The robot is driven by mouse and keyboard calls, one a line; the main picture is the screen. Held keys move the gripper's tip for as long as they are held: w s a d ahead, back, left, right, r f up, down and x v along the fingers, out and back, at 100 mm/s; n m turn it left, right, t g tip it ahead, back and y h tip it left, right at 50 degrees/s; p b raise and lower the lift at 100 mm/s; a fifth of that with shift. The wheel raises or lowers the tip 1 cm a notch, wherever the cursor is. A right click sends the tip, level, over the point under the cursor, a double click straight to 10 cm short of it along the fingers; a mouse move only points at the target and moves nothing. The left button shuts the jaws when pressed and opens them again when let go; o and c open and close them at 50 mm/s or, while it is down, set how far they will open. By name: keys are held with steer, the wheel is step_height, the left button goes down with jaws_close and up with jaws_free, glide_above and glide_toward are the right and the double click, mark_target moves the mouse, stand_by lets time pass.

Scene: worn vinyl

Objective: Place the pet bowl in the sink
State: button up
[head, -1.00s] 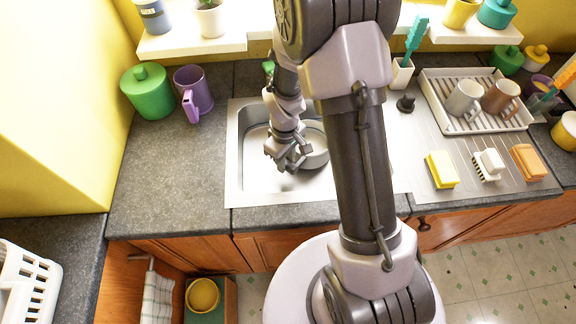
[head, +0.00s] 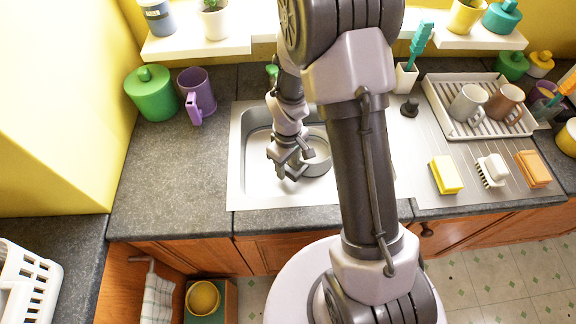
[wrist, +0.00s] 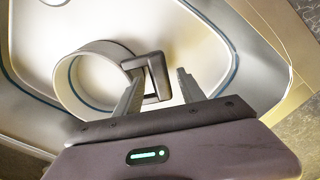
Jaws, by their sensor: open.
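A low, round, pale grey vessel (head: 320,168) with a dark angular handle lies in the sink basin (head: 250,180). It may be the pet bowl, but I cannot be sure. In the wrist view the vessel (wrist: 68,82) shows as a ring, with its handle (wrist: 157,78) reaching between my fingers. My gripper (head: 290,166) is low in the sink, at the vessel's left in the head view. In the wrist view my gripper (wrist: 160,92) is open, one finger on each side of the handle. Contact with the handle is unclear. My arm hides the basin's right part.
A purple mug (head: 197,92) and green canister (head: 152,93) stand left of the sink. A drying rack (head: 478,130) with mugs, a yellow sponge (head: 445,175), a brush and an orange sponge (head: 533,168) are at right. A yellow bowl (head: 203,298) sits below the counter.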

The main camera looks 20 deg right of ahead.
steer(key=s+a+r+m+t+p, duration=0.1)
steer(key=s+r+m, duration=0.1)
steer(key=r, duration=1)
steer(key=s+a+r+m+t+p, duration=0.1)
steer(key=r+m+p, duration=0.1)
steer(key=r, duration=0.9)
steer(key=s+a+r+m+t+y, duration=0.1)
steer(key=s+a+r+m+t, duration=0.1)
steer(key=s+r, duration=0.3)
steer(key=s+a+r+m+t+y, duration=0.1)
steer(key=s+r+m, duration=0.3)
steer(key=s, duration=0.4)
steer(key=shift+s+a+r+t, duration=0.15)
steer(key=shift+a+r+t, duration=0.25)
steer(key=shift+a+r, duration=0.3)
steer(key=shift+d, duration=0.1)
